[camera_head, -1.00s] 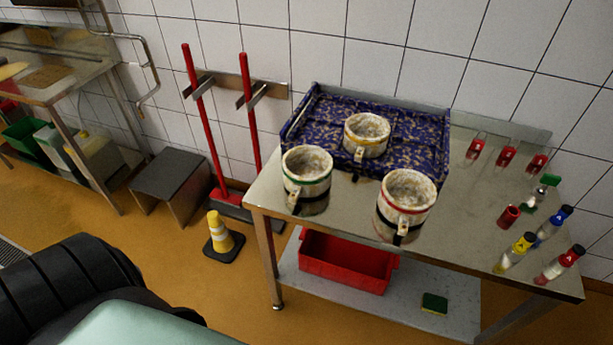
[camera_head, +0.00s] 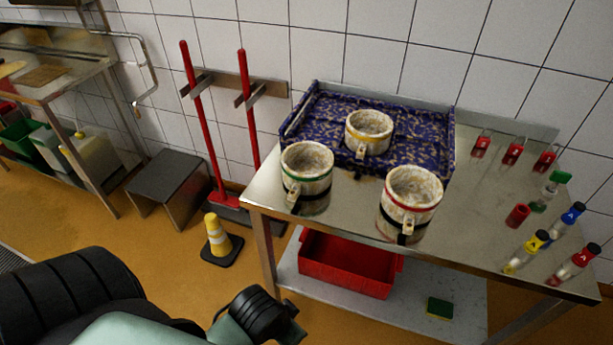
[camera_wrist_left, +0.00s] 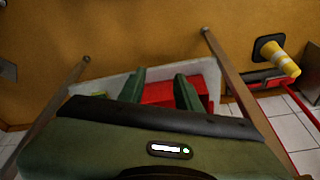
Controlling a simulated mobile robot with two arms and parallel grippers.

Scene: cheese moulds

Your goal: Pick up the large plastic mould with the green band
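The mould with the green band (camera_head: 307,167) stands upright at the left front of the steel table, its handle facing the front edge. A red-banded mould (camera_head: 411,196) stands to its right. A yellow-banded mould (camera_head: 369,132) stands behind, on the purple patterned tray. In the left wrist view my left gripper (camera_wrist_left: 160,80) has its two green fingers apart with nothing between them. It faces the lower shelf and is apart from the moulds, which are not in that view. Part of my left arm shows at the bottom of the head view. My right gripper is not in view.
The steel table (camera_head: 345,208) carries several small bottles and red items at right. Below, a red crate (camera_head: 347,265) and a sponge (camera_head: 439,307) lie on the lower shelf. A yellow cone (camera_head: 217,238) and a grey step stool (camera_head: 167,187) stand on the floor at left.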

